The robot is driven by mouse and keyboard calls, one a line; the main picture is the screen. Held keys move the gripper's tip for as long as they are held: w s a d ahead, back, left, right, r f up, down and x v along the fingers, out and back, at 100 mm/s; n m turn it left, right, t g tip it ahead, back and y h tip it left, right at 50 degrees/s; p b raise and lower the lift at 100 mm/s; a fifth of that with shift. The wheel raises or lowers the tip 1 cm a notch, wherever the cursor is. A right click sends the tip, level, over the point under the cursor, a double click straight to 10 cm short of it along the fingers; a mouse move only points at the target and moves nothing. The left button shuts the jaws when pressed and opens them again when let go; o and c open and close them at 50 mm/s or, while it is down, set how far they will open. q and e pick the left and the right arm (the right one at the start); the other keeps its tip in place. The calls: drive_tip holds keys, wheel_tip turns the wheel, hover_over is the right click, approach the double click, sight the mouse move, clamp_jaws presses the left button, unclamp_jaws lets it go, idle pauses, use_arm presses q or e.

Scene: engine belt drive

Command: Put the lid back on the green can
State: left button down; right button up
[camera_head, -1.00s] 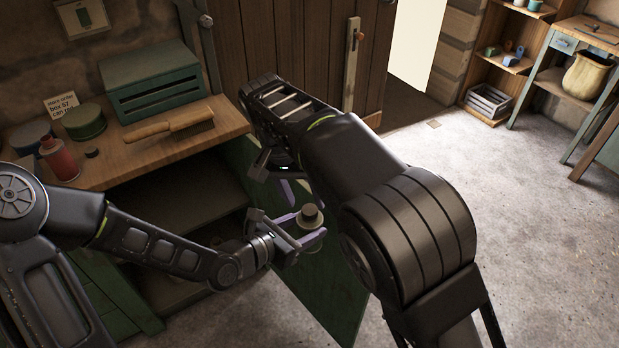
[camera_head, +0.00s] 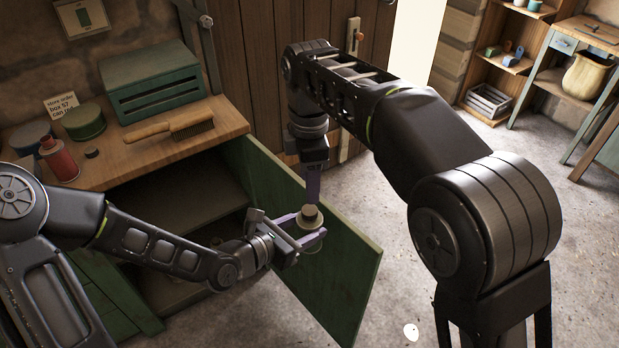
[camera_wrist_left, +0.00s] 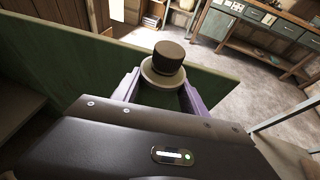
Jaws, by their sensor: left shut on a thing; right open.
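My left gripper (camera_head: 302,236) is shut on a small round piece (camera_head: 309,214) with a dark top and a wider pale rim. The same piece shows in the left wrist view (camera_wrist_left: 168,58), upright between the purple fingers; what is below its rim is mostly hidden. My right gripper (camera_head: 313,184) is open and points down just above this piece. Its fingers overlap edge-on, and I cannot tell whether they touch the piece. A low, round green can (camera_head: 85,122) stands on the wooden bench at the left. I cannot tell whether its top is a lid.
The bench (camera_head: 120,170) also holds a red bottle (camera_head: 60,159), a small dark cap (camera_head: 92,152), a dark blue tin (camera_head: 30,137), a brush (camera_head: 180,130) and a green box (camera_head: 152,80). An open green cabinet door (camera_head: 345,270) stands behind my left gripper.

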sight(309, 209)
drive_tip(key=shift+f, duration=0.1)
idle(0.3)
drive_tip(key=shift+f, duration=3.9)
clamp_jaws()
